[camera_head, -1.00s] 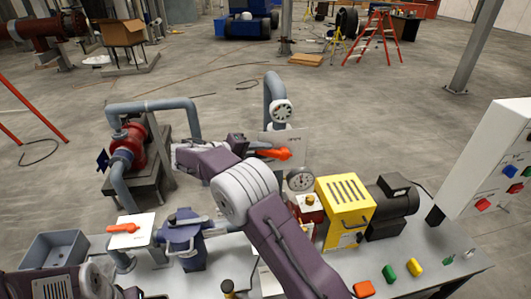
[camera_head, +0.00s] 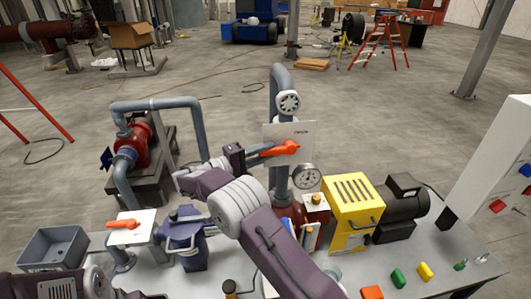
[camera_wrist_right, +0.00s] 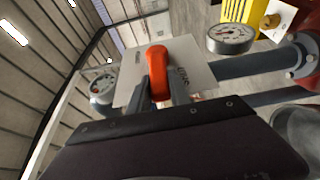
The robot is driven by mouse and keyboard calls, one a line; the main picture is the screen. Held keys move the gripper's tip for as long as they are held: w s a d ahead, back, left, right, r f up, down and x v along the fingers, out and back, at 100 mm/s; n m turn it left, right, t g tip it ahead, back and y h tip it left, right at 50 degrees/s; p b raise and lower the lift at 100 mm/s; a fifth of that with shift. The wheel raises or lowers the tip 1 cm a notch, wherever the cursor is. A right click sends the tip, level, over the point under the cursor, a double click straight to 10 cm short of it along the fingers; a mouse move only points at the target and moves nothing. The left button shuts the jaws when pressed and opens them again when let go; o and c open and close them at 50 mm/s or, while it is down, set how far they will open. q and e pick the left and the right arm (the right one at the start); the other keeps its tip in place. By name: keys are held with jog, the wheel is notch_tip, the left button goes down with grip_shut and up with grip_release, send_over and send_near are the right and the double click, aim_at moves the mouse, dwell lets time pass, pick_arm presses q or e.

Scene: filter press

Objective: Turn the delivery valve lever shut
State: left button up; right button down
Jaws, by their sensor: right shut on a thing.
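An orange lever (camera_head: 285,148) sits on the pale pipe in front of a white plate (camera_head: 301,129) with small lettering I cannot read. In the head view it lies near level, its right end a little higher. My right gripper (camera_head: 262,154) reaches it from the left and is shut on it. In the right wrist view the orange lever (camera_wrist_right: 157,60) shows between the two grey fingers (camera_wrist_right: 162,88), before the white plate (camera_wrist_right: 195,62). Part of the lever is hidden by the fingers. Only part of my left arm shows at lower left; its gripper is out of view.
A pressure gauge (camera_head: 306,176) stands just right of the pipe, by a yellow guard (camera_head: 351,200) and a dark motor (camera_head: 403,207). A second orange lever (camera_head: 122,223) is at left, near a grey bin (camera_head: 52,249). A white control cabinet (camera_head: 503,150) stands at right.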

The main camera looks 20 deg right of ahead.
jog(key=shift+f, duration=0.1)
jog(key=c, duration=1.2)
grip_release()
jog(key=s+a+b, duration=0.1)
jog(key=a+b, duration=0.1)
jog(key=a, duration=0.7)
jog(key=shift+s, duration=0.25)
